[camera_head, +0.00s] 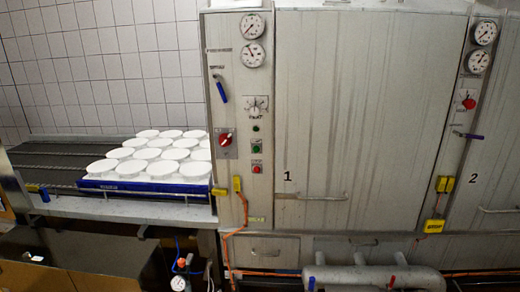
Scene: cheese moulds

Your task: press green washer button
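The washer (370,90) is a large stainless steel cabinet marked 1, filling the middle of the head view. On the narrow control panel (238,185) at its left side is a green button (257,149). A red button (257,169) sits just below it. A smaller dark green button or lamp (256,128) sits just above it. Nothing covers these buttons. My gripper is not in view.
A red rotary switch (226,140), a dial and two gauges share the panel. A blue handle (221,90) sticks out at upper left. White moulds (165,154) fill a blue tray (140,188) on the conveyor at left. Pipes (375,277) run along the bottom.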

